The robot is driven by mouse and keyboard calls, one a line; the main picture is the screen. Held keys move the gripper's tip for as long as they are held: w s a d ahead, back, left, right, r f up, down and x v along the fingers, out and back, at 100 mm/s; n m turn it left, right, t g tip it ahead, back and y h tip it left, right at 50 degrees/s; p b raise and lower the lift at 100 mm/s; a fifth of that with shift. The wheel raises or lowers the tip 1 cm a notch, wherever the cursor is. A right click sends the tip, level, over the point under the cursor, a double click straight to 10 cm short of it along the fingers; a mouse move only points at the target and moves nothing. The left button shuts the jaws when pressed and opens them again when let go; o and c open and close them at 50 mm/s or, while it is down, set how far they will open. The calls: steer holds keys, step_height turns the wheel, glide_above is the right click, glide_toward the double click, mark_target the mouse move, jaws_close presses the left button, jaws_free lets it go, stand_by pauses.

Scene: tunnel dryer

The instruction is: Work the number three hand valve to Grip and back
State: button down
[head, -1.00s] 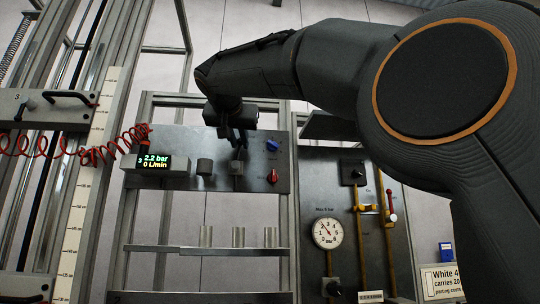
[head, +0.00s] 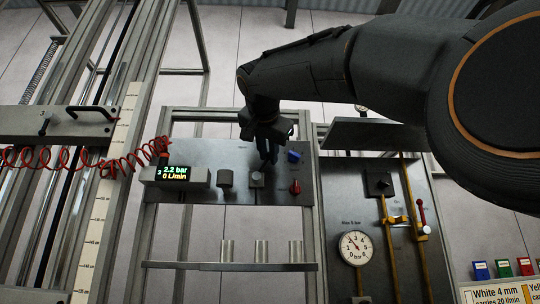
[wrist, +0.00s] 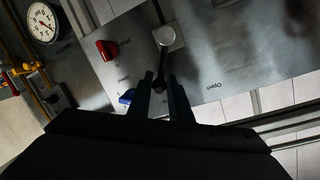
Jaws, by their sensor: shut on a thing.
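The hand valve (head: 257,180) is a small grey round knob with a lever, on a dark grey panel (head: 215,158). In the wrist view the valve (wrist: 164,37) has its lever running down between my two fingers. My gripper (head: 266,158) is shut on that lever, just above and slightly right of the knob in the head view. The fingers (wrist: 163,86) partly hide the lever's end. A display (head: 175,174) at the panel's left reads 3, 2.2 bar and 0 L/min. In the wrist view the word Open is printed beside the valve; the Grip label cannot be made out.
A blue knob (head: 294,156) and a red knob (head: 295,187) sit close right of the valve. Another grey knob (head: 225,178) is to its left. A shelf (head: 230,266) with clear tubes lies below. A gauge (head: 355,248) and yellow pipes stand right.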

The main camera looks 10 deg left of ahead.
steer(key=c, duration=1.9)
jaws_free()
steer(key=shift+s, duration=0.15)
steer(key=b+v, duration=0.2)
steer(key=v, duration=0.5)
steer(key=shift+s, duration=0.3)
